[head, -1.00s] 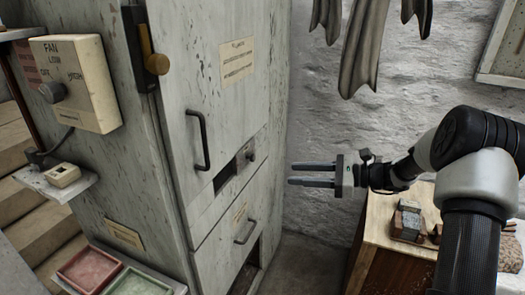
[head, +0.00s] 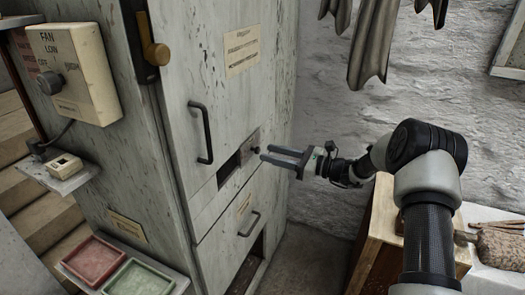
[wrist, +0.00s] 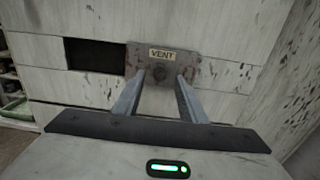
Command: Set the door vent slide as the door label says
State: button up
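The vent slide (head: 251,141) is a worn metal plate on the pale cabinet door, marked VENT in the wrist view (wrist: 193,68). A dark vent opening (wrist: 95,56) shows left of the plate, so the slide stands at the right. The door label (head: 242,51) is a cream paper higher on the door; its writing is too small to read.
A door handle (head: 202,132) stands out left of the vent, and a lower drawer handle (head: 249,224) below it. A fan control box (head: 75,76) is on the cabinet's left side. A wooden table (head: 380,225) stands under my arm. Dark cloths (head: 371,45) hang above.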

aim_at(259, 150)
jog(key=shift+x, duration=2)
jog(key=shift+d, duration=0.1)
grip_shut()
